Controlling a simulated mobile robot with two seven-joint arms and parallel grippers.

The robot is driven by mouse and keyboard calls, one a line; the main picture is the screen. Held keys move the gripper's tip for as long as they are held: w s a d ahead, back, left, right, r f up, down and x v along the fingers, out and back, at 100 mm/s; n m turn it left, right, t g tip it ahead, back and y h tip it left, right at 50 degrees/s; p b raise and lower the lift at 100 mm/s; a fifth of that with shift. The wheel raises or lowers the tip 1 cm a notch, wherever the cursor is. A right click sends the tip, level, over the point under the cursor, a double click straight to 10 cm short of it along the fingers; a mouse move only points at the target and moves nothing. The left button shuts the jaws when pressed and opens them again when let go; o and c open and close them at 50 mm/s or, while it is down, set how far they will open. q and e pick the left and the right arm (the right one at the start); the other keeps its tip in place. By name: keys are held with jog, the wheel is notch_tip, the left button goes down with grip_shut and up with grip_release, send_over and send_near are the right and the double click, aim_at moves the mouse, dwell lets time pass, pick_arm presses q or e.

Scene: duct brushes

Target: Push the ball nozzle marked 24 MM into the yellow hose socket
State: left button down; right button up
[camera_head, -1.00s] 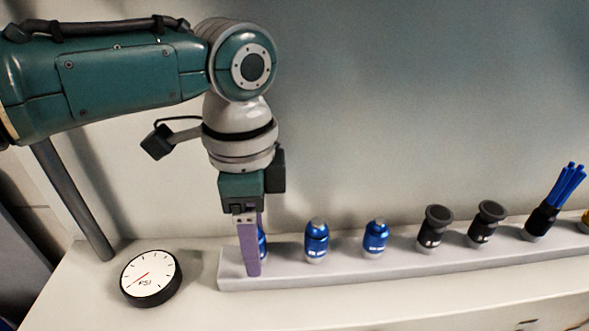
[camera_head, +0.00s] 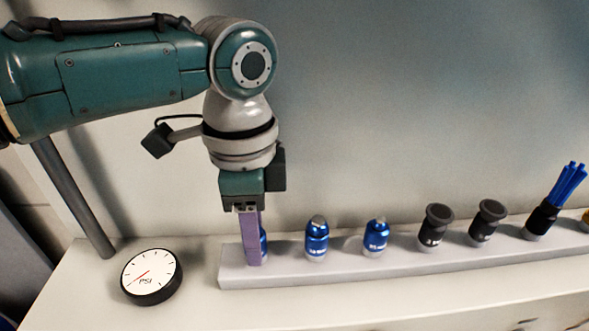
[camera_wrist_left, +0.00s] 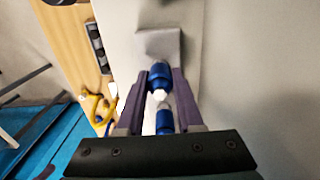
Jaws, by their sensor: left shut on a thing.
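My left gripper (camera_head: 253,262) reaches straight down at the left end of the pale rack (camera_head: 400,265). Its purple fingers are shut on a blue nozzle (camera_wrist_left: 160,76), which stands at the rack in the head view (camera_head: 263,244), mostly hidden by a finger. Two more blue nozzles, the middle one (camera_head: 316,240) and the right one (camera_head: 376,238), stand upright in the rack. Their white markings are too small to read, so I cannot tell which says 24 MM. A yellow part (camera_wrist_left: 96,107) shows at left in the wrist view; I cannot tell whether it is the hose socket.
Two black flared nozzles (camera_head: 436,226) (camera_head: 487,222) and a blue-bristled brush (camera_head: 555,203) stand farther right in the rack, with an orange-yellow thing (camera_head: 586,216) at the edge. A round PSI gauge (camera_head: 151,277) lies left of the rack. A wall rises close behind.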

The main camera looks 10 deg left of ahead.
pick_arm(q)
jog(key=shift+r, duration=0.15)
dwell(0.8)
jog(key=shift+r+p, duration=2.9)
jog(key=shift+p, duration=0.3)
